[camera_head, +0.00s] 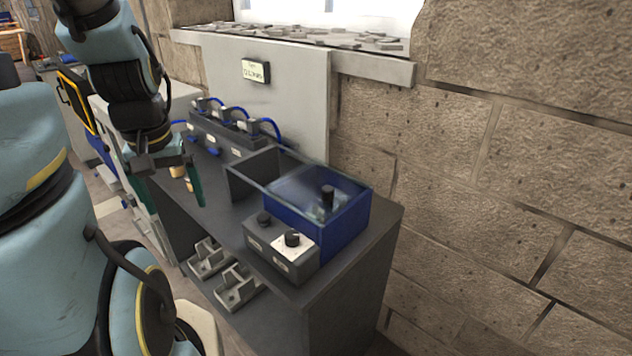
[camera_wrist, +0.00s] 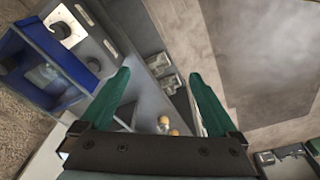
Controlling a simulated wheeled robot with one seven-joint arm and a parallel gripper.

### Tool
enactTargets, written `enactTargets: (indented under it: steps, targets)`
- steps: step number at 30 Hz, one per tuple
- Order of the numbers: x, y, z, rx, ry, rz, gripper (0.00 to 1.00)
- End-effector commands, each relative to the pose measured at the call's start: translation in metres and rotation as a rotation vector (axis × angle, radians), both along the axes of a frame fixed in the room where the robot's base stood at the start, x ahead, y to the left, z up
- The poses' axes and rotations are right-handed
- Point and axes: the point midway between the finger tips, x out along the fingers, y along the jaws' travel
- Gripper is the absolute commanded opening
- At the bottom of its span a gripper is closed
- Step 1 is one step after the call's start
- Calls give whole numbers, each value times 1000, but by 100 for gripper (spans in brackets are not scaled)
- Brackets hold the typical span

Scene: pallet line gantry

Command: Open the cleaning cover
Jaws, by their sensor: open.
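A blue bin (camera_head: 345,230) stands on the dark bench, with a clear pane, apparently the cleaning cover (camera_head: 295,183), lying flat over its top. A black knob (camera_head: 327,195) stands up from the pane. Pale contents show blurred beneath it. The bin (camera_wrist: 75,95) also shows at the left of the wrist view. My gripper (camera_head: 168,188) is open and empty, with green fingers pointing down, left of the bin and apart from it. In the wrist view my gripper (camera_wrist: 160,76) has its fingers spread, with nothing between the tips.
A grey control box (camera_head: 280,255) with two black knobs sits before the bin. A dark open compartment (camera_head: 250,175) adjoins the bin. A rack with blue hoses (camera_head: 228,135) stands behind. Grey brackets (camera_head: 238,290) sit low in front. A stone wall (camera_head: 510,180) bounds the right.

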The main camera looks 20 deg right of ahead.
Motion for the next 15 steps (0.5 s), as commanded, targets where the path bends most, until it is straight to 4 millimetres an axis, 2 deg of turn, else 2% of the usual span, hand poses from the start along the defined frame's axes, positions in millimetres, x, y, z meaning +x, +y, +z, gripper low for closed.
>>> enactTargets:
  steps: [1,4,7,11,15]
  targets:
    - [2,-2,-1,-2,0,5,89]
    - [14,-17,-4,-12,6,43,78]
    - [33,-49,-6,-32,25,129,66]
    - [55,-111,-1,-54,60,292,66]
    - [58,-183,13,-63,98,481,66]
